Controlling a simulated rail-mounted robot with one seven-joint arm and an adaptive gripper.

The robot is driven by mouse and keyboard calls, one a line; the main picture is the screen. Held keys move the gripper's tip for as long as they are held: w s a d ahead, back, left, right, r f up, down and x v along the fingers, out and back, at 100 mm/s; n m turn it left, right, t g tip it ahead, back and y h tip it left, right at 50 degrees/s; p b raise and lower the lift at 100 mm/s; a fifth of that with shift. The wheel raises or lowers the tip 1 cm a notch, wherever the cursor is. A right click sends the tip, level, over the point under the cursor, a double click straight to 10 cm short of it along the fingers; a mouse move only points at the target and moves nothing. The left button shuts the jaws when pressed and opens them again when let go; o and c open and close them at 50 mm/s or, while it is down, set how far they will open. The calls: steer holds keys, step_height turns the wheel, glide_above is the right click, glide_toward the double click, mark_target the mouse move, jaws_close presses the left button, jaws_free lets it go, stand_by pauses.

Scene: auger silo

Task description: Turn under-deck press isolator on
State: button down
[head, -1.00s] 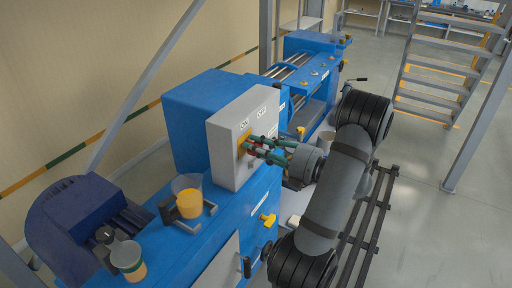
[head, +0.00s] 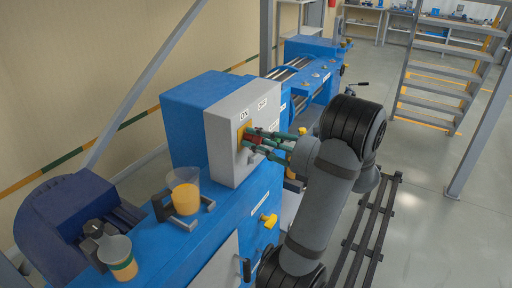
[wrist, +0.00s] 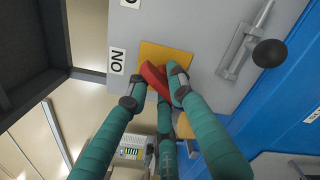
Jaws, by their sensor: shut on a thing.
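The isolator is a grey box (head: 233,158) on the blue machine, with a yellow plate (wrist: 160,53) and a red handle (wrist: 154,78) on its front face. An ON label (head: 243,115) is at the upper left of that face and an OFF label (head: 262,104) at the upper right. The ON label also shows beside the plate in the wrist view (wrist: 117,61). My gripper (wrist: 156,90) has its green fingers closed around the red handle. It reaches the handle from the right in the head view (head: 256,141). The fingers partly hide the handle, so its exact angle is unclear.
A jug with yellow contents (head: 185,192) and a cup (head: 117,257) stand on the blue machine top. A yellow knob (head: 268,220) sits below the box. A grey lever with a black ball (wrist: 270,53) is near the plate.

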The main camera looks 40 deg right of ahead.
steer(key=n+b, duration=0.2)
steer(key=b, duration=0.1)
steer(key=n+b, duration=0.1)
steer(key=n, duration=0.1)
steer(key=shift+f, duration=0.25)
steer(key=shift+r+n+b, duration=0.1)
steer(key=shift+n+b, duration=1.3)
steer(key=shift+b, duration=0.1)
steer(key=shift+a, duration=0.1)
steer(key=c, duration=1.7)
jaws_free()
steer(key=shift+o, duration=0.2)
steer(key=v, duration=1.2)
steer(key=shift+r, duration=0.1)
